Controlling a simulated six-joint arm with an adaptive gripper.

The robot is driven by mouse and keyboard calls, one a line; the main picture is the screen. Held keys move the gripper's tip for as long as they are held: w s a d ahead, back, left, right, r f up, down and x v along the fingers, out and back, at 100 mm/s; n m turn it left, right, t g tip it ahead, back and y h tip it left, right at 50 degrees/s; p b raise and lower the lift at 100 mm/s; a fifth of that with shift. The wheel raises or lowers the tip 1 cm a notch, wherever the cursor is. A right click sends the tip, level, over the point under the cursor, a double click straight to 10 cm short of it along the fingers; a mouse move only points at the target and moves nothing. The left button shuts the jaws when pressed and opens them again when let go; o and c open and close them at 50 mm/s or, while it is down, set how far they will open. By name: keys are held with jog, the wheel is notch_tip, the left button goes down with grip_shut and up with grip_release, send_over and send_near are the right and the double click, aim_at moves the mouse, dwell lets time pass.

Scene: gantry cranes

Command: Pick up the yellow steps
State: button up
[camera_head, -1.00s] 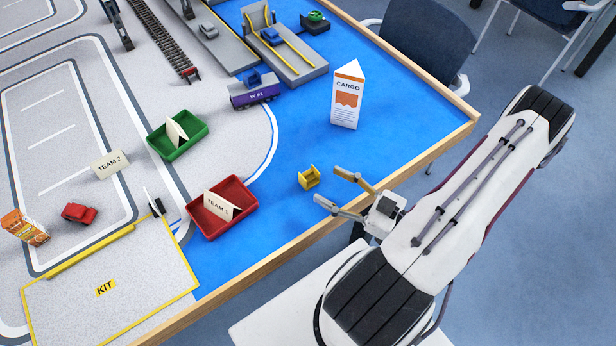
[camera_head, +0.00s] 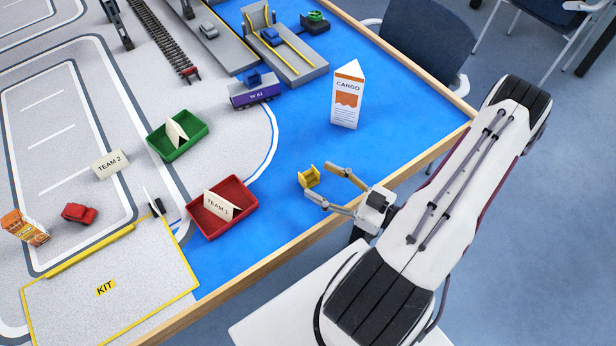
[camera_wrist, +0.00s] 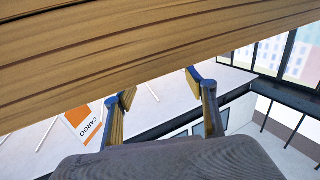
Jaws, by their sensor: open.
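The small yellow steps (camera_head: 309,177) stand on the blue part of the table in the head view, near its wooden front edge. My gripper (camera_head: 318,180) is open, with its two fingertips just to the right of the steps and pointing toward them. It appears to hold nothing. In the wrist view my gripper (camera_wrist: 160,95) shows its two fingers spread apart with an empty gap. I cannot make out the steps in the wrist view.
The wooden table edge (camera_head: 400,178) runs beneath my wrist and fills the upper wrist view. A white CARGO sign (camera_head: 346,100) stands behind my gripper. A red tray (camera_head: 240,184) lies left of the steps. Blue surface around the steps is clear.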

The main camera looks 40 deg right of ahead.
aim_at(308, 178)
jog(key=shift+w, duration=0.15)
jog(key=shift+x, duration=1.25)
jog(key=shift+f+x, duration=0.25)
jog(key=shift+x, duration=0.95)
jog(key=shift+d, duration=0.2)
jog(key=c, duration=1.1)
